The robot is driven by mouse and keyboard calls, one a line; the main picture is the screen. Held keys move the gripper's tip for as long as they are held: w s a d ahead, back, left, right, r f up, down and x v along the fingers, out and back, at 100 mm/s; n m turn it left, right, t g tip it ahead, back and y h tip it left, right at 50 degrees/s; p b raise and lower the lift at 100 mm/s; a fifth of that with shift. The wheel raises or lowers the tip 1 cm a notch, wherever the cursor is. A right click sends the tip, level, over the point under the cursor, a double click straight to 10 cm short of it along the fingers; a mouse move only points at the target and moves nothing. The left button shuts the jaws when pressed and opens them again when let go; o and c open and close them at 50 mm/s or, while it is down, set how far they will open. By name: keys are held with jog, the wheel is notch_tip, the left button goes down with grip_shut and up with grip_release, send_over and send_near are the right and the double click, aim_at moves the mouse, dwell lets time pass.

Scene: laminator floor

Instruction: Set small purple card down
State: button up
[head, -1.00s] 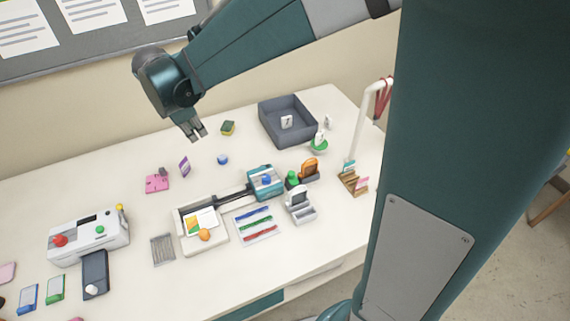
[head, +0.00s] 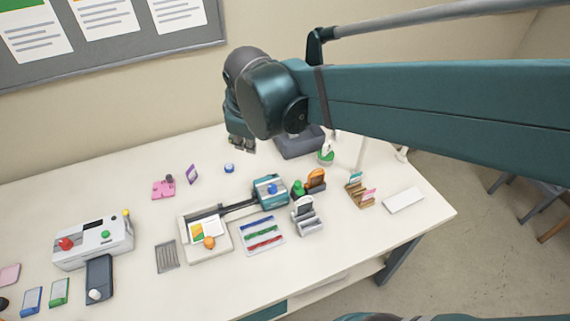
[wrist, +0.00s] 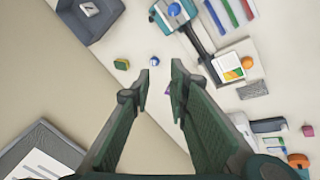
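The small purple card (head: 192,174) stands tilted on the white table in the head view, just right of a pink piece (head: 163,189). In the wrist view a bit of purple (wrist: 168,91) shows beside the right finger, the rest hidden. My gripper (head: 242,146) is above the back of the table, right of the card and apart from it. In the wrist view my gripper (wrist: 160,78) is open, with nothing between its fingertips.
A blue-topped item (head: 229,168) lies right of the card. A trimmer with a teal block (head: 271,191) and a white machine (head: 93,242) stand nearer the front.

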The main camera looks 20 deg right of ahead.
jog(key=s+d+f+m+t, duration=0.1)
jog(key=s+d+m, duration=0.2)
jog(key=s+m, duration=0.2)
jog(key=s+d+m+t, duration=0.1)
jog(key=s+d+m, duration=0.2)
jog(key=s, duration=0.7)
jog(key=shift+f+m+y, duration=0.3)
jog(key=shift+f+m, duration=0.05)
jog(key=shift+m, duration=0.75)
jog(key=shift+s+d+f, duration=0.1)
jog(key=shift+f, duration=0.05)
